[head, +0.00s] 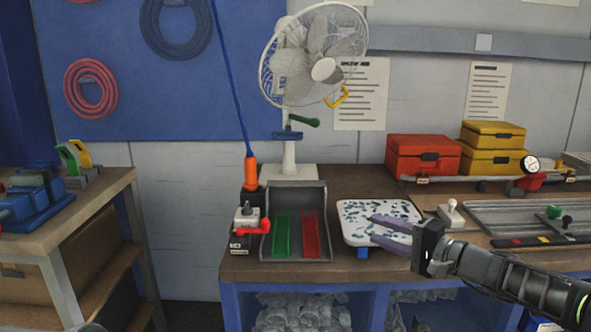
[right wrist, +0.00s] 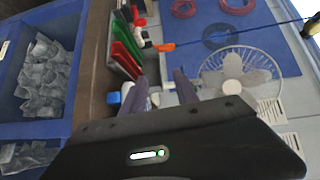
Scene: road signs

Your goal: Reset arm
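My right arm comes in from the right in the head view. My right gripper (head: 391,233) has its two purple-grey fingers apart, with nothing between them. It is in front of a white speckled board (head: 368,211) and covers part of it; I cannot tell whether it touches. In the right wrist view the two fingers of the gripper (right wrist: 160,90) also stand apart. My left gripper is not in view.
A tray with green and red strips (head: 323,222) stands left of the board, beside a red-handled device (head: 247,224). A fan (head: 315,60) stands behind. Red (head: 422,157) and yellow boxes (head: 492,146) are at the back. A side bench (head: 85,212) is at left.

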